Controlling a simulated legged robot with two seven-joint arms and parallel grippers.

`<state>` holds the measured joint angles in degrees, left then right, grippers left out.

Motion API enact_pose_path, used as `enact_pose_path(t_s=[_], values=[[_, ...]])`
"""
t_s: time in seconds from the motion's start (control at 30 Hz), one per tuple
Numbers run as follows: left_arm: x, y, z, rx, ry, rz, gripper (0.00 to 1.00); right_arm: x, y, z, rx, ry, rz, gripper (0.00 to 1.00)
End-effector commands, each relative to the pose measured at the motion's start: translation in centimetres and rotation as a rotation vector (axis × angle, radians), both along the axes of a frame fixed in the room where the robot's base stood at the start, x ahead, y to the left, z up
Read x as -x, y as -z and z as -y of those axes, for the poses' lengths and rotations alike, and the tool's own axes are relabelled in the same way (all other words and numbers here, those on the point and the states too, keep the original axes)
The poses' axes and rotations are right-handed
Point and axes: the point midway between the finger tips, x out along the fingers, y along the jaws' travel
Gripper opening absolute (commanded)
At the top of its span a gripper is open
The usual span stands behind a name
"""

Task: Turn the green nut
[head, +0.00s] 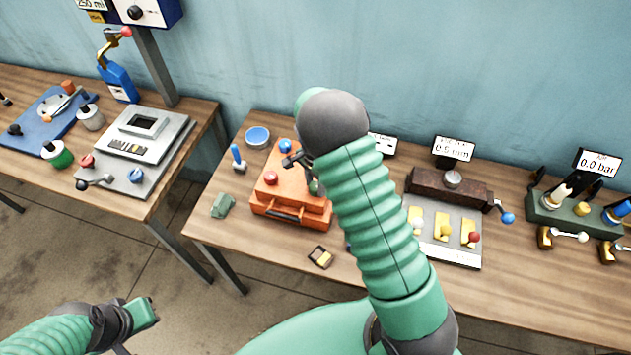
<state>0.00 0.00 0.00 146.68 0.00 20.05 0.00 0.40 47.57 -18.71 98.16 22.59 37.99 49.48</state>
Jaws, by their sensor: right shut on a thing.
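An orange case-like unit (283,208) stands on the middle workbench, with a red knob (270,178) and a blue knob (285,145) on top. A small green part (314,187), seemingly the green nut, sits at its right side, half hidden behind my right arm. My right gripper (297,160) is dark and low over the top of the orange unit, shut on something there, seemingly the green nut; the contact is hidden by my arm. My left gripper (150,308) is at the lower left, away from the benches; its fingertips are too unclear to judge.
Right of my arm stand a panel with yellow switches (443,232) and a valve block with a pressure display (575,218). A green block (222,205) and a small dark-yellow box (320,257) lie near the orange unit. Another bench (190,187) is at left, across a gap.

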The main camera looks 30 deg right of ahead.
Motion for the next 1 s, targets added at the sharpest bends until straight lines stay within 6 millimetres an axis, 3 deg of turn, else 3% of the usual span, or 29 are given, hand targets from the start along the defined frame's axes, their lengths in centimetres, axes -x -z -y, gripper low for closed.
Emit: enact_pose_path(t_s=[0.3,0.9,0.93,1.0], values=[[-0.01,-0.68,0.0,0.0,0.0,0.0,0.0,-0.22,-0.15,-0.12,-0.001,0.148,0.005,0.0],[0.0,-0.76,0.0,0.0,0.0,0.0,0.0,-0.31,-0.11,-0.14,-0.001,0.189,0.007,0.0],[0.0,-0.76,0.0,0.0,0.0,0.0,0.0,-0.31,-0.11,-0.14,-0.002,0.189,0.007,0.4],[0.0,-0.76,0.0,0.0,0.0,0.0,0.0,-0.29,-0.1,-0.14,-0.002,0.188,0.006,0.49]])
